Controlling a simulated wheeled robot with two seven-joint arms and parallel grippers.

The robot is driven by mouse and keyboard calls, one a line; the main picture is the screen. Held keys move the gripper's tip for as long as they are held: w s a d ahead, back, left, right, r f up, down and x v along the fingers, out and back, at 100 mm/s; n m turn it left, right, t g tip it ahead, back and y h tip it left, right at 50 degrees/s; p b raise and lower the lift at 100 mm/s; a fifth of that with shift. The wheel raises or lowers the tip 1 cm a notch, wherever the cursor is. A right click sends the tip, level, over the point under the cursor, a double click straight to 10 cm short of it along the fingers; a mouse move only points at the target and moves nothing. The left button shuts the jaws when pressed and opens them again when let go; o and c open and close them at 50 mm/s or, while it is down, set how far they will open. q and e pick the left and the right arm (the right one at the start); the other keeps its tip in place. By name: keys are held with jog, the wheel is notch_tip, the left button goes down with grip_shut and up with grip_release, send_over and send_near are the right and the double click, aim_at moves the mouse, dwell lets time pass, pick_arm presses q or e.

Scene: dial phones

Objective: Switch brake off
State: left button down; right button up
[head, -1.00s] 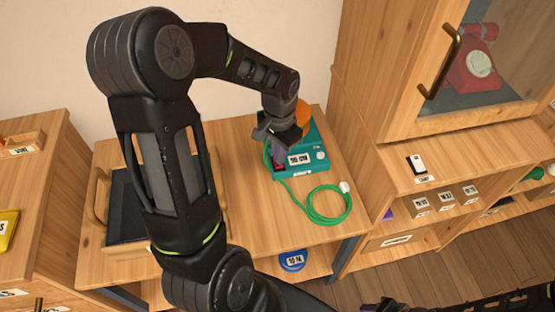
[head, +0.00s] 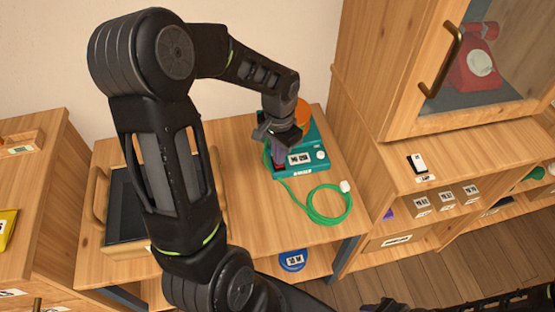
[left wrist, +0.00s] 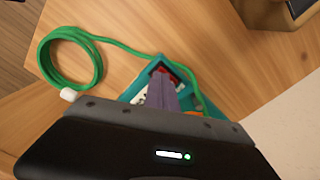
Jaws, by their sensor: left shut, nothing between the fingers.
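A teal device (head: 310,158) with an orange round part (head: 303,112) stands on the wooden table. It has a white label and a white knob on its front. My left gripper (head: 278,157) is shut and empty, pointing down at the left part of the device. In the left wrist view its fingers (left wrist: 162,92) reach over the teal device (left wrist: 133,92), close to a red switch (left wrist: 172,72) in a dark recess. I cannot tell whether the fingertips touch the switch. The gripper hides much of the device. My right gripper cannot be made out.
A green cable (head: 322,216) with a white plug lies coiled in front of the device. A dark-bottomed wooden tray (head: 97,205) is at the left. A cabinet (head: 395,100) with a glass door and red telephone (head: 474,68) stands to the right.

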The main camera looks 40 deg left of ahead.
pick_arm(q)
jog(key=shift+f+b, duration=0.5)
jog(key=shift+f, duration=0.2)
jog(key=shift+r, duration=0.2)
notch_tip(320, 180, up, 7)
jog(key=p, duration=0.5)
jog(key=shift+f+p, duration=0.1)
jog(key=shift+p, duration=0.3)
jog(key=shift+f, duration=0.1)
dwell(0.4)
